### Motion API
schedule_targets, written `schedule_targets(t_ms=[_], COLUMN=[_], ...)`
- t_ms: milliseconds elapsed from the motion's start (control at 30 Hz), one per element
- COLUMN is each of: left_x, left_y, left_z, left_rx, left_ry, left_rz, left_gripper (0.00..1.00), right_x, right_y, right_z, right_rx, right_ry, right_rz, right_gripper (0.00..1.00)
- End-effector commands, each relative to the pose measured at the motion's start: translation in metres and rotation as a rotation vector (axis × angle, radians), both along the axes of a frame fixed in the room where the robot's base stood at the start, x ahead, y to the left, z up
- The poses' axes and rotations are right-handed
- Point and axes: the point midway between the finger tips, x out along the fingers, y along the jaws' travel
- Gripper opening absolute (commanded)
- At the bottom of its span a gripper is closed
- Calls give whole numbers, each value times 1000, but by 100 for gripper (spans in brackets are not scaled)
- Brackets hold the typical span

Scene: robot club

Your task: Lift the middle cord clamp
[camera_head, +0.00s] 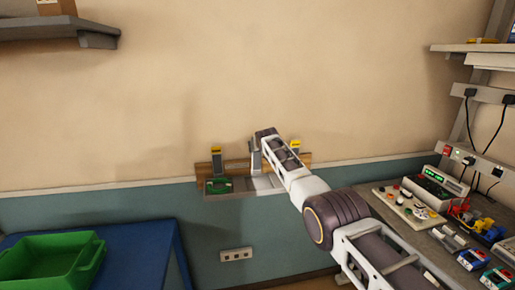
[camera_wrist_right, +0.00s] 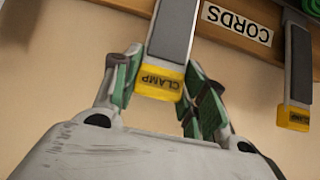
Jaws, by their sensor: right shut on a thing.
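The middle cord clamp (camera_wrist_right: 162,80) is a grey lever with a yellow end marked CLAMP. In the right wrist view it lies between the green-padded fingers of my right gripper (camera_wrist_right: 160,70), which is shut on it. In the head view my right gripper (camera_head: 257,154) is at the middle of the wall rack (camera_head: 232,165), and my wrist hides most of the clamp. The left clamp (camera_head: 216,158) and the right clamp (camera_head: 297,146) stand on either side, with yellow tops. My left gripper is not in view.
A green cord (camera_head: 218,186) lies at the rack's left. A CORDS label (camera_wrist_right: 237,23) is on the wooden board. A blue table (camera_head: 150,262) with a green crate (camera_head: 45,262) stands lower left. A cluttered bench (camera_head: 400,222) is at right.

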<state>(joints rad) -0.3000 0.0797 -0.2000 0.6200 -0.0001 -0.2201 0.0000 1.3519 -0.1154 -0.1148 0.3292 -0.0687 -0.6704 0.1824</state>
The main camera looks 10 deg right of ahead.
Motion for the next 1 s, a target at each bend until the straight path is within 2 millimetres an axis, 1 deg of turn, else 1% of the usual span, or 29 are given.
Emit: schedule_targets(t_ms=[33, 67, 100, 200, 267, 600, 1000], left_x=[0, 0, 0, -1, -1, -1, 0], left_y=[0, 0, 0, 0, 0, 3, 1], left_z=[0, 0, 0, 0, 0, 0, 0], left_rx=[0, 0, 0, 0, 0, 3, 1], left_ry=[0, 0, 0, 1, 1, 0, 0], left_rz=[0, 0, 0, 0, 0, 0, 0], left_gripper=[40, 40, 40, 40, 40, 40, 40], right_x=[3, 3, 3, 3, 2, 2, -1], right_y=[-1, -1, -1, -1, -1, 0, 0], right_z=[15, 15, 15, 13, 10, 6, 6], right_rx=[0, 0, 0, 0, 0, 1, 1], right_ry=[-27, -27, -27, -24, -20, -12, -10], right_rz=[1, 1, 1, 1, 1, 1, 1], right_gripper=[0, 0, 45, 58, 64, 64, 64])
